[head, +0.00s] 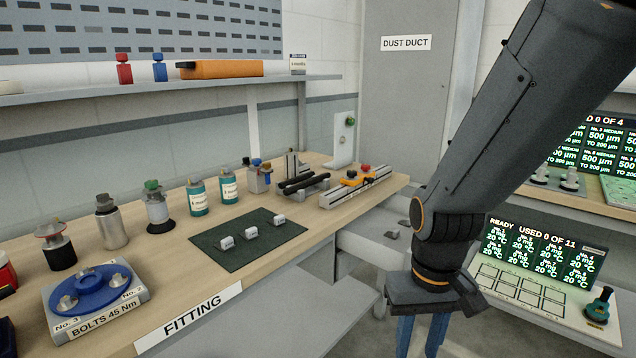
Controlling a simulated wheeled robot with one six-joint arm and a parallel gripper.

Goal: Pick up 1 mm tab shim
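Three small pale tab-like pieces stand on a dark green mat (205,239) on the wooden bench: a left one (227,243), a middle one (251,233) and a right one (279,220). They may be the shims, but any thickness marks are too small to read, so I cannot tell which is 1 mm. My gripper (421,340) points down at the bottom edge, right of and apart from the bench and mat. Its two blue fingers stand apart with a gap between them; their tips are cut off by the frame, and nothing shows between them.
The bench (165,275), labelled FITTING, holds a blue bolt dish (88,288) front left, several bottles (198,197) behind the mat and a rail fixture (355,187) to the right. A READY panel (540,250) stands right of my arm. Mat edges are clear.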

